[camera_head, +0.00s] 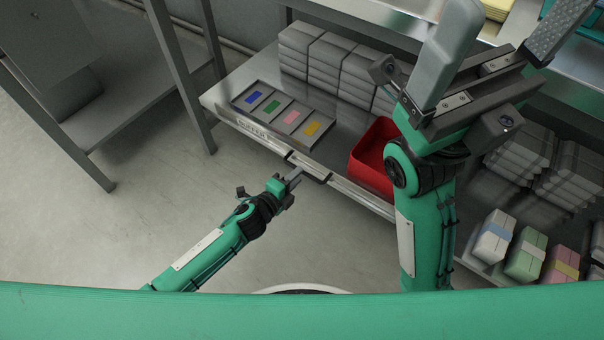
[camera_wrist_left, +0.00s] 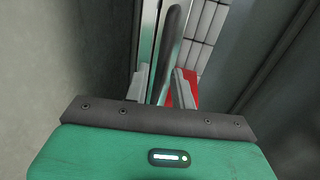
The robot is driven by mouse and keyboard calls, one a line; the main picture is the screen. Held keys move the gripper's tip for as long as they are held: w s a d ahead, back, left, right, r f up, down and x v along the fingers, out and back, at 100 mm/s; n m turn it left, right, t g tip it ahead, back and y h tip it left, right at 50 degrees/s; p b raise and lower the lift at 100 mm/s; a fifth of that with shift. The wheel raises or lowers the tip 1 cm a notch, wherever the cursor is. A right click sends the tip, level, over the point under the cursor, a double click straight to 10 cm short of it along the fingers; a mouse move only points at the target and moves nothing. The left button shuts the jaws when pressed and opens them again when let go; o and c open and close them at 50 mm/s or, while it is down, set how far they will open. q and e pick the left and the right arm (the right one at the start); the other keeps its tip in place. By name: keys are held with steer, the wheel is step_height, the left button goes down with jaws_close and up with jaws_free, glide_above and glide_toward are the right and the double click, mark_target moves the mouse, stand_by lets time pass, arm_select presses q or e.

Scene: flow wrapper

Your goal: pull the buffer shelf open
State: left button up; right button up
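The buffer shelf (camera_head: 236,106) is a grey metal board with a "BUFFER" label on its front edge. A dark bar handle (camera_head: 308,169) sits on that front edge, and the bar also shows in the left wrist view (camera_wrist_left: 172,40). My left gripper (camera_head: 293,177) is at the left part of the handle, in front of the shelf. In the left wrist view its fingers (camera_wrist_left: 171,88) stand apart with the bar running between them; firm contact is not visible. My right gripper (camera_head: 505,48) is open and empty, raised above the right side of the shelf.
On the shelf are a tray (camera_head: 262,118) with blue, green, pink and yellow marks, stacked grey packs (camera_head: 340,62) and a red bin (camera_head: 371,158). Banded packs (camera_head: 525,256) lie at the lower right. A metal worktop (camera_head: 385,15) is behind. Floor (camera_head: 150,200) in front is clear.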

arm_select(q)
steer(key=shift+b+x, duration=0.5)
steer(key=shift+x, duration=1.3)
steer(key=shift+c, duration=0.5)
jaws_close()
